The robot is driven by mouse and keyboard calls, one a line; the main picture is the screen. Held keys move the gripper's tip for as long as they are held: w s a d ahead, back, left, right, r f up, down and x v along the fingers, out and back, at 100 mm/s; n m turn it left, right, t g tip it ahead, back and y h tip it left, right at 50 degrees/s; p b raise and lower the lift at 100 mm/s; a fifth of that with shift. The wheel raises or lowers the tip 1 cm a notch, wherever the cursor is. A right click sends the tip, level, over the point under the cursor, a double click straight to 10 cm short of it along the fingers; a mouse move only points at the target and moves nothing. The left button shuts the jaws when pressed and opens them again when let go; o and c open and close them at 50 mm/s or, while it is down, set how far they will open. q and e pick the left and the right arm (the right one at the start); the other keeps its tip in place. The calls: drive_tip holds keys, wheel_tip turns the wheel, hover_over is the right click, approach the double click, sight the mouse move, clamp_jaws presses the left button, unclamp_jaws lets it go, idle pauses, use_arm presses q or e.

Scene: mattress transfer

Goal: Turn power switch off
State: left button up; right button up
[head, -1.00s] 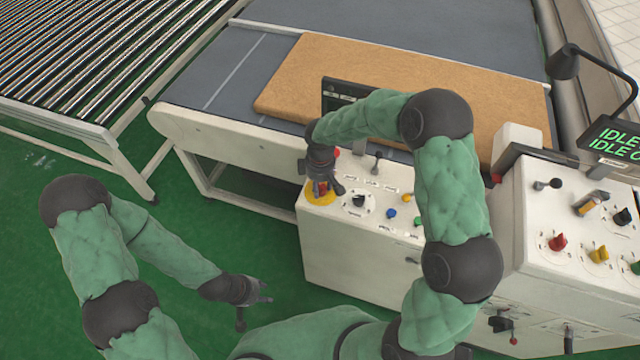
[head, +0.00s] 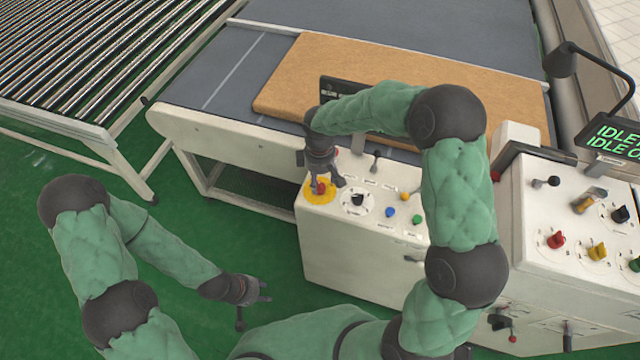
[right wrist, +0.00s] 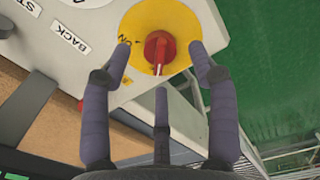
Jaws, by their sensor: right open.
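The power switch, a red rotary knob on a yellow disc (head: 309,193), sits at the left corner of the white control panel. In the right wrist view the red knob (right wrist: 159,48) has a white pointer mark, and the letters "ON" show on the yellow disc (right wrist: 178,14). My right gripper (head: 322,178) is over the switch, with its fingers spread and open. In the right wrist view my right gripper (right wrist: 163,60) has one finger on each side of the knob, apart from it. My left gripper (head: 262,290) hangs low over the green floor, empty, with its fingers apart.
A black selector (head: 357,200), a blue button (head: 390,212) and a green button (head: 417,219) lie right of the switch. A brown mattress (head: 290,90) lies on the conveyor behind. A second console (head: 535,220) stands at right.

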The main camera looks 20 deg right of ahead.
sight(320, 185)
wheel_tip(320, 185, up, 8)
idle(0.8)
